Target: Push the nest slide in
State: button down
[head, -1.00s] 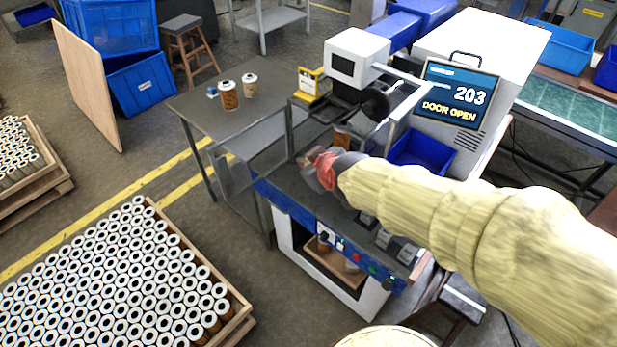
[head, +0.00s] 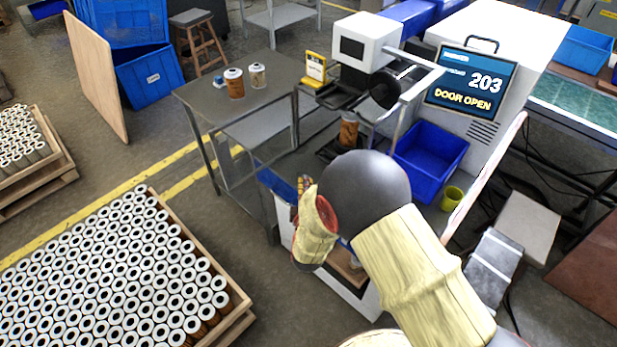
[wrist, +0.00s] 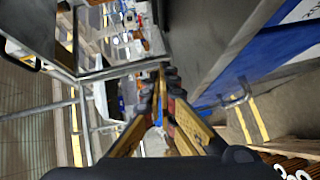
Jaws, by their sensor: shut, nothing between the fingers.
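An orange-brown cartridge (head: 348,131) stands upright on the machine bench, under the white press head. A dark nest slide (head: 331,150) appears to be the low block at its foot; my arm partly covers that area, so I cannot tell how far in it sits. My gripper (head: 303,184) is at the bench's front left edge, left of and nearer than the nest, apart from it. In the wrist view my gripper (wrist: 163,72) shows its yellow fingers converging at dark tips, shut and empty. The machine's display (head: 469,84) reads 203, DOOR OPEN.
A grey side table (head: 205,98) with two cartridges stands left of the bench. A blue bin (head: 430,155) and a yellow-green cup (head: 452,198) are to its right. A wooden crate (head: 245,308) of cartridges fills the lower left. Floor between crate and table is free.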

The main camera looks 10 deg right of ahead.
jog(key=b, duration=0.3)
send_near(320, 156)
jog(key=w+a, duration=0.4)
jog(key=shift+w+a, duration=0.15)
jog(key=shift+a, duration=0.15)
jog(key=shift+w+d+f+b, duration=0.25)
jog(key=shift+w+d+b, duration=0.15)
jog(key=shift+w+d, duration=0.85)
jog(key=shift+d, duration=0.35)
jog(key=w+d, duration=0.2)
jog(key=shift+d+b, duration=0.35)
jog(key=shift+d, duration=0.05)
jog(key=shift+a, duration=0.1)
